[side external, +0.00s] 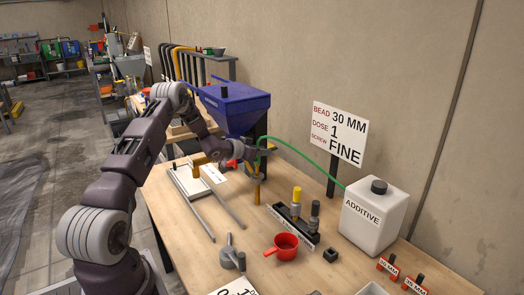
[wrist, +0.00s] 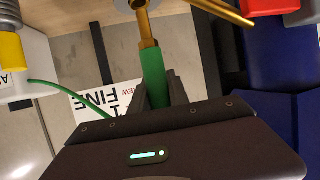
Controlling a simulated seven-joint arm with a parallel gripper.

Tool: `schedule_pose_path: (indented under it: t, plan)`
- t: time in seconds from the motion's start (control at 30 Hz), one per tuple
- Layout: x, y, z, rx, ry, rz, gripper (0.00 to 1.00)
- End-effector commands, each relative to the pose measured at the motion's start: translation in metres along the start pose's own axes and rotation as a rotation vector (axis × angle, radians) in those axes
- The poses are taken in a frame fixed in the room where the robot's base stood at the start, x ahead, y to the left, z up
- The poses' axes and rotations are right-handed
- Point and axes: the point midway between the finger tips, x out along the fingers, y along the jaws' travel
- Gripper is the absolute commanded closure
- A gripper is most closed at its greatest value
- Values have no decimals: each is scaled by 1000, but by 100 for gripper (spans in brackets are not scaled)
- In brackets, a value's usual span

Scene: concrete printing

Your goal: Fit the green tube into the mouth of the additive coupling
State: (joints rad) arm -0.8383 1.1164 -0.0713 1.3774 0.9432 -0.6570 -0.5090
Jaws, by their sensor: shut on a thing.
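The green tube (wrist: 153,75) is held between the fingers of my gripper (wrist: 158,98) in the wrist view. Its end lines up with a brass fitting (wrist: 148,32), which looks like the additive coupling, and seems to meet it. I cannot tell whether the tube is inside the mouth or only against it. In the side external view my gripper (side external: 261,148) is beside the blue hopper, above the upright brass piece (side external: 257,188). The thin green line (side external: 305,160) arcs from the gripper to the white additive jug (side external: 375,215).
The blue hopper (side external: 232,104) stands close behind my gripper. A sign (side external: 338,134) stands to the right. A black rack (side external: 292,226) with yellow and grey pieces and a red cup (side external: 283,247) are in front. Metal rails (side external: 197,213) lie to the left.

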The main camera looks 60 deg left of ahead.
Motion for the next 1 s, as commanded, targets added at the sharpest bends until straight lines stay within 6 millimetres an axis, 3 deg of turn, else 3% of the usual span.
schedule_pose_path:
  t: [1.0]
  plan:
    - [10, 0, 24, 1, 0, 0, 100]
